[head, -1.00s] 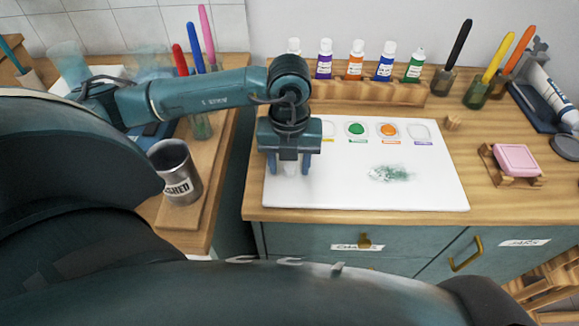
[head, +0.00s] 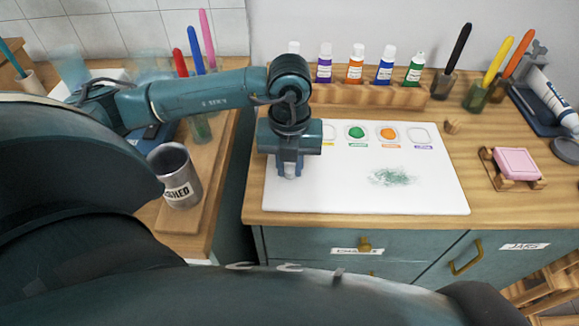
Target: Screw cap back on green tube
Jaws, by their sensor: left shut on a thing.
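The green tube (head: 414,70) stands upright at the right end of the wooden tube rack (head: 350,95). Its top looks narrower than the white-capped tops of its neighbours, but it is small in view. My left gripper (head: 289,171) points down over the left part of the white board (head: 330,195). It is shut on a small whitish piece, likely the cap (head: 290,174), mostly hidden between the fingers. My right gripper is not in view.
Purple (head: 324,64), orange (head: 355,66) and blue (head: 386,66) tubes share the rack. Paint patches and a green smear mark the board. A pink block (head: 517,163) sits on a wooden stand at right. A metal cup (head: 176,173) stands at left.

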